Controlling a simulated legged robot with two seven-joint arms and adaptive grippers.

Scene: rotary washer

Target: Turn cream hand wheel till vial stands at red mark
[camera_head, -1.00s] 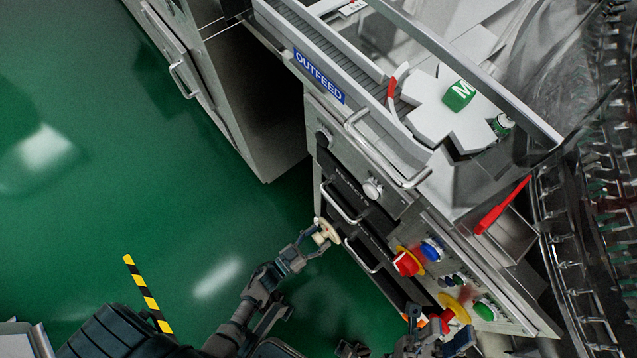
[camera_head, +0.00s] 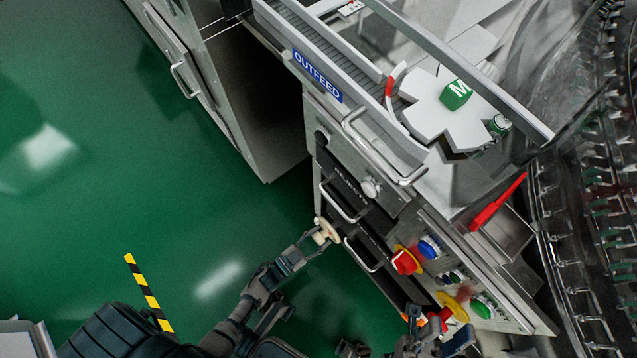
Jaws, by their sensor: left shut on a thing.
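The cream hand wheel (camera_head: 326,231) is on the cabinet front, below the outfeed. My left gripper (camera_head: 312,240) is shut on its rim, covering part of it. On the machine top, a white star wheel (camera_head: 432,116) carries a green block marked M (camera_head: 456,95). A vial with green on it (camera_head: 499,125) stands at the star wheel's right side. A red mark (camera_head: 390,86) is on the curved guide at the star wheel's left, apart from the vial. My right gripper (camera_head: 437,335) is low in the picture, near the yellow-ringed button; its jaws are unclear.
Metal drawer handles (camera_head: 343,203) stick out close to the hand wheel. Red (camera_head: 406,262), blue (camera_head: 429,247) and green (camera_head: 482,307) controls sit on the panel at lower right. A red lever (camera_head: 497,203) lies above them. Green floor is open at left.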

